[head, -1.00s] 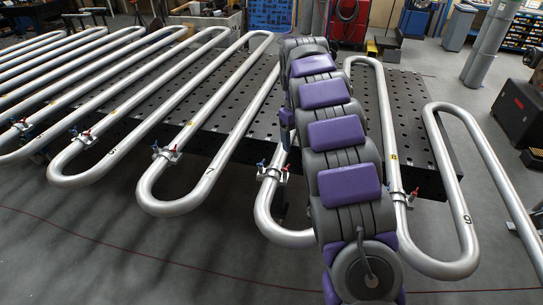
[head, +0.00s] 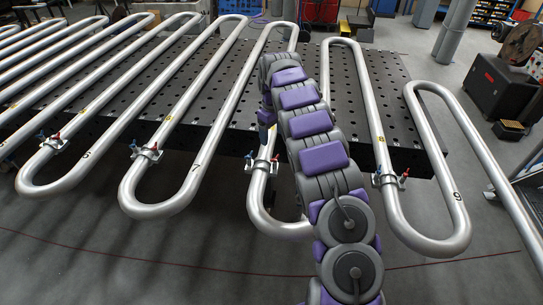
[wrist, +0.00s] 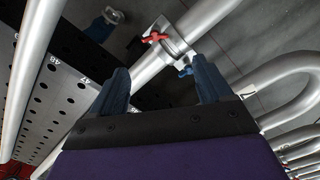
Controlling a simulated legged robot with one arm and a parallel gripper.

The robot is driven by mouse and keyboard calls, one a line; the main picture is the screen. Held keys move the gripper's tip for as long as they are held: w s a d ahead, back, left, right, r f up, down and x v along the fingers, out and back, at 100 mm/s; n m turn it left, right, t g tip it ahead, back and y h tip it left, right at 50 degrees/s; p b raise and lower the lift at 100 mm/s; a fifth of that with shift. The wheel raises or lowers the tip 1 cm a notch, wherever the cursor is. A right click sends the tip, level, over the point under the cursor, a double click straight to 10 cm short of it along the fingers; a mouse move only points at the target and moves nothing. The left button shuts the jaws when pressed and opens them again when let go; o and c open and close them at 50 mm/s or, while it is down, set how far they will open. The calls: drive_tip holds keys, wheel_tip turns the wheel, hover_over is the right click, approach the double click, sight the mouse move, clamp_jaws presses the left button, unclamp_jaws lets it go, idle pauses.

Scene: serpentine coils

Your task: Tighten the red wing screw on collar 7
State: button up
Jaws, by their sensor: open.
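In the wrist view my gripper (wrist: 160,74) is open, its two dark blue fingers apart, with a silver pipe running beyond the gap. Past the fingertips a metal collar (wrist: 174,44) clamps the pipe. It has a red wing screw (wrist: 154,37) on its upper left and a blue wing screw (wrist: 186,71) near the right finger. In the head view a collar (head: 262,164) with red and blue screws sits left of my arm. A black 7 (head: 196,168) marks the pipe of the bend left of it. I cannot read a number on the collar itself.
Other collars sit at left (head: 146,153), at far left (head: 54,144) and right of my arm (head: 388,180). The pipes snake over a black perforated table (head: 225,110). Open grey floor (head: 150,260) lies in front. A dark box (head: 497,88) stands at right.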

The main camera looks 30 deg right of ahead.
sight(276, 156)
drive_tip(key=f, duration=0.2)
drive_tip(key=d+f, duration=0.1)
drive_tip(key=f, duration=0.2)
drive_tip(key=d+f+b, duration=0.1)
drive_tip(key=f, duration=0.1)
drive_tip(key=shift+s+f, duration=0.1)
drive_tip(key=shift+f, duration=0.1)
drive_tip(key=shift+a+f, duration=0.45)
drive_tip(key=shift+f, duration=0.35)
drive_tip(key=shift+a+f, duration=0.45)
drive_tip(key=shift+f, duration=0.35)
drive_tip(key=shift+d+f, duration=0.1)
drive_tip(key=shift+d, duration=0.65)
drive_tip(key=shift+c, duration=0.8)
drive_tip(key=shift+a, duration=0.5)
drive_tip(key=c, duration=0.6)
drive_tip(key=shift+d, duration=0.2)
drive_tip(key=c, duration=0.3)
